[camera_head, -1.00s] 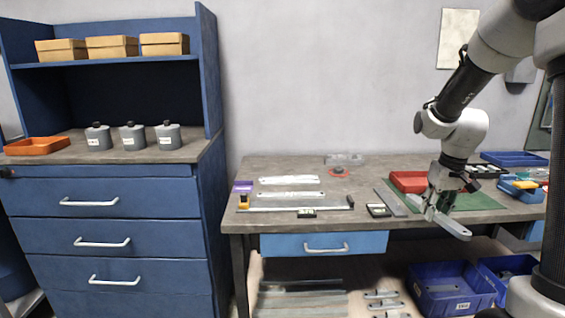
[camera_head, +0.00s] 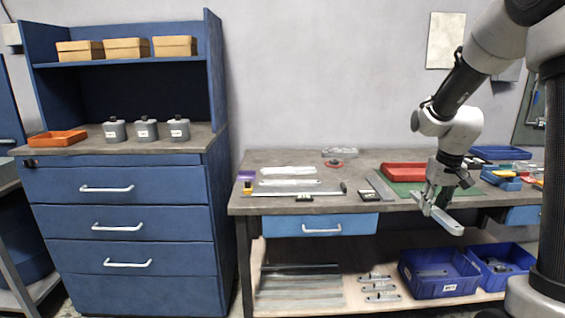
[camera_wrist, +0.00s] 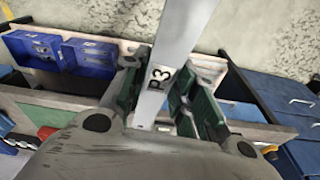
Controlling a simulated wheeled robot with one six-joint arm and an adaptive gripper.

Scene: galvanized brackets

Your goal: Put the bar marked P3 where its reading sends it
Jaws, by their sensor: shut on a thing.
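My gripper (camera_head: 430,195) is shut on a flat grey metal bar (camera_head: 443,219) and holds it in front of the workbench's front edge, at the right. In the wrist view the bar (camera_wrist: 178,45) lies between the two green-padded fingers (camera_wrist: 155,98) and bears the black mark P3. A measuring rail (camera_head: 295,193) with a yellow end piece lies on the bench.
A red tray (camera_head: 403,167) and green mat (camera_head: 400,188) lie on the bench behind my gripper. Several bars (camera_head: 378,287) lie on the shelf left of the bins. A blue cabinet (camera_head: 125,225) with drawers stands left. Floor shows between cabinet and bench.

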